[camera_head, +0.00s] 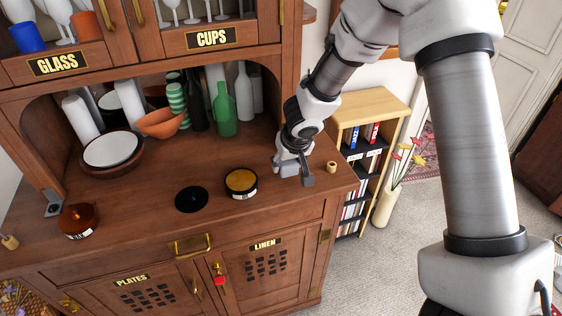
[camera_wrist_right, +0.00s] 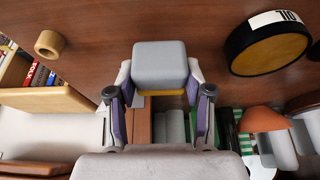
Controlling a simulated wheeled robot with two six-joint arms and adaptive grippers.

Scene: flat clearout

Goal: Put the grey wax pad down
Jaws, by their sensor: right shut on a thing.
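The grey wax pad (camera_wrist_right: 160,62) is a rounded grey block with a yellow strip along one edge. My right gripper (camera_wrist_right: 158,98) is shut on it, with one finger at each side. In the head view the right gripper (camera_head: 293,172) is low over the right part of the cabinet's wooden counter, and the pad (camera_head: 289,169) is small and partly hidden between the fingers. I cannot tell whether the pad touches the counter. My left gripper is not in view.
A round black tin with yellow contents (camera_head: 240,182) and a black disc (camera_head: 192,199) lie left of the gripper. A small wooden ring (camera_head: 331,167) stands to its right. Bottles (camera_head: 225,112) and bowls stand behind.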

